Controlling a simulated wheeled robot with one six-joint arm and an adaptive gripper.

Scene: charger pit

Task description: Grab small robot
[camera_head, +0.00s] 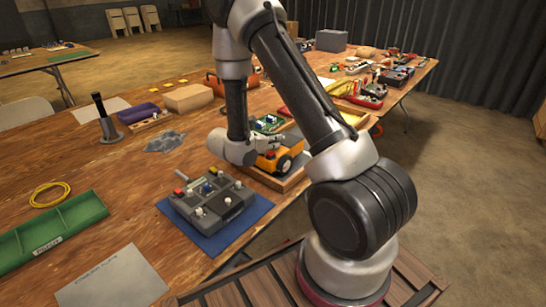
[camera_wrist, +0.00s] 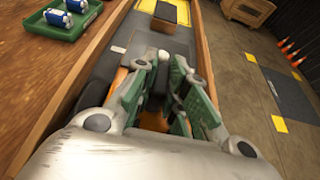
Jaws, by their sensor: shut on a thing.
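A grey control box (camera_head: 212,197) sits on a blue mat (camera_head: 243,222) close by on the left. A green tray (camera_head: 52,232) and yellow cable (camera_head: 49,194) lie farther left. A tan box (camera_head: 188,98) stands behind. Open floor (camera_head: 470,200) lies to the right.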

